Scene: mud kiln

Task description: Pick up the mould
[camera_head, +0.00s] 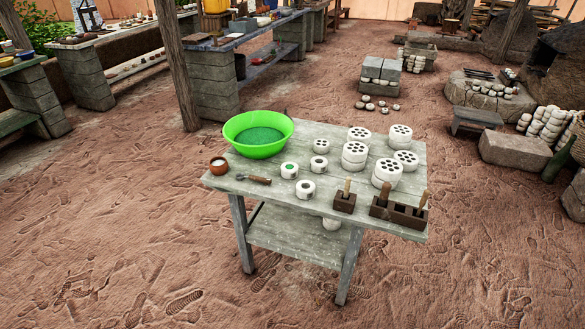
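Neither of my grippers shows in the head view. A worn grey wooden table (305,133) stands in the middle. Near its front right edge is a small dark brown block mould with an upright wooden handle (344,203). To its right is a longer dark brown block (408,215) with several compartments and upright handles. White round pieces with holes on top, some stacked (354,157), stand at the right half of the table. Smaller white ring-like pieces (306,189) stand near its middle. I cannot tell which of these the task calls the mould.
A green bowl (250,149) stands at the table's back left. A terracotta cup (218,166) and a wooden-handled tool (258,180) lie near its left edge. A wooden post (178,70) and block-legged benches stand behind. The dirt floor in front is clear.

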